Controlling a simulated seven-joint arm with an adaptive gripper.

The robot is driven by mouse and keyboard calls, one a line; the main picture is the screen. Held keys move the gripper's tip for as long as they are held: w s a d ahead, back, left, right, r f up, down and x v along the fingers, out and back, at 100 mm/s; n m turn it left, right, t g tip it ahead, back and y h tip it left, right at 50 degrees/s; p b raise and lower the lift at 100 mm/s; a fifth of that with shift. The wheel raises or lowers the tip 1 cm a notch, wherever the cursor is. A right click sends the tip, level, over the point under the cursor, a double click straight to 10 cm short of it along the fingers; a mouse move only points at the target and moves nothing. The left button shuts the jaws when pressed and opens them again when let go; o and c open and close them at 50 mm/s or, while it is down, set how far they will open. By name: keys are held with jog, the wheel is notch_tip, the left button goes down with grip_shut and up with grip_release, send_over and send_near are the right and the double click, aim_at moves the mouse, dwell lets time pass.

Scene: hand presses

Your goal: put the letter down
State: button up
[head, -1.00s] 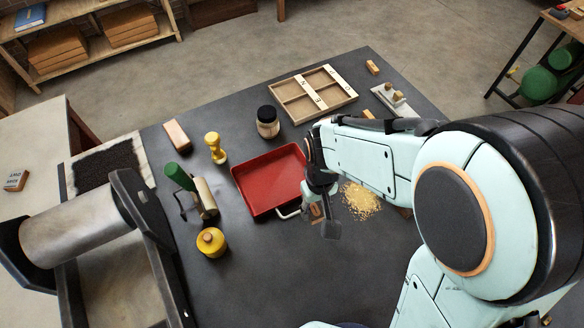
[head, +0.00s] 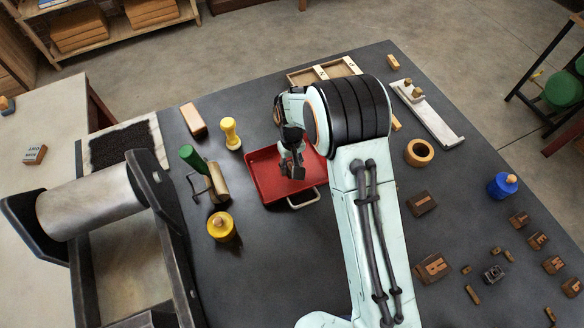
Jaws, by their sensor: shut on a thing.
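My gripper (head: 293,172) is over the red tray (head: 262,179), toward its right side, pointing down. Its fingers are shut on the letter, which is hardly visible between them at this angle. I cannot tell whether the letter touches the tray floor. Other wooden letter blocks lie on the dark table at the right: a large one (head: 433,267), a darker one (head: 422,204) and several small ones, such as the block (head: 538,241).
Left of the tray stand a green-handled roller (head: 207,180), a yellow-knobbed stamp (head: 230,134) and a yellow pot (head: 221,227). The press (head: 95,208) is at the far left. A wooden compartment case (head: 322,72) lies behind my arm.

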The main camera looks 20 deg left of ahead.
aim_at(291, 167)
jog(key=shift+f, duration=1.55)
jog(key=shift+f, duration=0.15)
jog(key=o, duration=0.8)
jog(key=shift+o, duration=0.2)
